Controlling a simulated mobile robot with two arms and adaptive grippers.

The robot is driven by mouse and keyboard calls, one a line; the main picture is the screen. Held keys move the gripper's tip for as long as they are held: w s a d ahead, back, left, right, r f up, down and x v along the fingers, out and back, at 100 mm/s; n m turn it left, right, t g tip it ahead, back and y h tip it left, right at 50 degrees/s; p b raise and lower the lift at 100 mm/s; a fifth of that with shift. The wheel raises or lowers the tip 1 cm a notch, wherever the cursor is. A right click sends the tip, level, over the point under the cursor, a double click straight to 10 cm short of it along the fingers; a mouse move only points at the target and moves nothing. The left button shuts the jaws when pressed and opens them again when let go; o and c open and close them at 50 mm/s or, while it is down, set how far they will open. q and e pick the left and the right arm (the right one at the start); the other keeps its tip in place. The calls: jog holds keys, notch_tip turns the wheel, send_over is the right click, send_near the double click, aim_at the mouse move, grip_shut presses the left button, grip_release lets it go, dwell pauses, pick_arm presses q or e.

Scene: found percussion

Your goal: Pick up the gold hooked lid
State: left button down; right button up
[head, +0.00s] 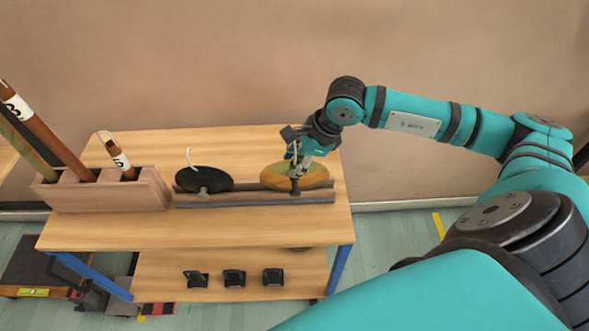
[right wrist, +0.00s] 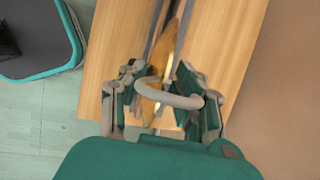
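The gold hooked lid (head: 276,175) rests on the right part of a dark rail rack (head: 240,199) on the wooden table. My right gripper (head: 298,172) is over the lid, coming from above. In the right wrist view the lid (right wrist: 151,108) shows nearly edge-on, with its grey hook (right wrist: 168,97) curving up toward the camera. There the right gripper (right wrist: 160,78) has its fingers spread on both sides of the hook and lid. I cannot tell whether they touch it. My left gripper is not in view.
A black lid (head: 204,181) with a pale hook sits left of the gold one on the rack. A wooden block (head: 105,190) holding several numbered tubes stands further left. Small black holders (head: 234,278) lie on the lower shelf (head: 170,266). The table front (head: 200,232) is clear.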

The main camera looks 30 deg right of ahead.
grip_shut()
jog(key=shift+r, duration=0.15)
dwell(0.4)
